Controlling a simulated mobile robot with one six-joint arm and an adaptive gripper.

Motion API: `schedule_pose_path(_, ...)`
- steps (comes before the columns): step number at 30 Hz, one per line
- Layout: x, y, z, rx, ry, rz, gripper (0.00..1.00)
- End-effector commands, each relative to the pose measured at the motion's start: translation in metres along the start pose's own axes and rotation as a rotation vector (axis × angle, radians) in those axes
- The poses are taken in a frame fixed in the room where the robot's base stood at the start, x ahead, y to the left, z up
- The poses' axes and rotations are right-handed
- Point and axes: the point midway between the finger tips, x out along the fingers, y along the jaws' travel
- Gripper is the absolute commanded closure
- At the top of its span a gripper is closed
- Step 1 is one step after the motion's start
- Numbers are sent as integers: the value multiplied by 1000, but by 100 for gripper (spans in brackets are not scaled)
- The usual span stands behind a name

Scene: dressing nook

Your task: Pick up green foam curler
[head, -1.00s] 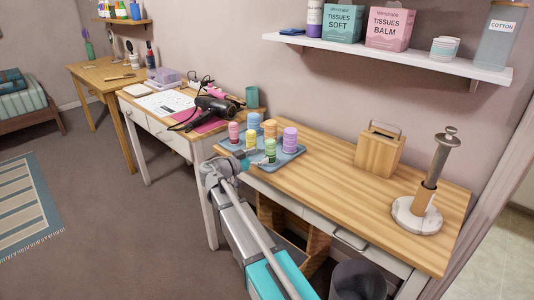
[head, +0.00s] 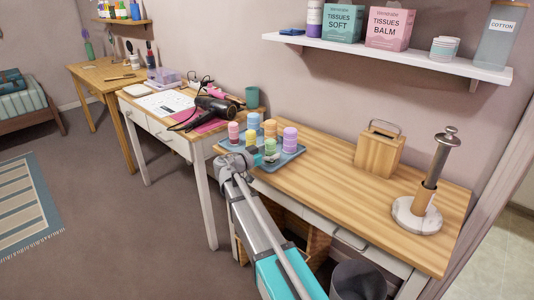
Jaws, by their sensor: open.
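The green foam curler (head: 270,146) stands upright at the front of a grey-blue tray (head: 295,153) on the near wooden table, its lower part hidden by my gripper. My gripper (head: 262,158) is open, at the tray's front edge, just in front of the green curler. It is too small here to tell whether the fingers touch or surround the curler.
Close by on the tray stand a purple curler (head: 290,139), an orange one (head: 270,127), a blue one (head: 254,122), a pink one (head: 233,133) and a yellow one (head: 250,137). A wooden box (head: 379,150) and a paper-roll holder (head: 425,205) stand to the right.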

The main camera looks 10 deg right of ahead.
Motion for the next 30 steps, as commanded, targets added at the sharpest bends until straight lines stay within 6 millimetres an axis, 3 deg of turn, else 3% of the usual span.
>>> schedule_pose_path(5,0,0,0,0,0,0,3)
schedule_pose_path(18,0,0,0,0,0,0,85)
schedule_pose_path(30,-2,0,-3,0,0,-1,88)
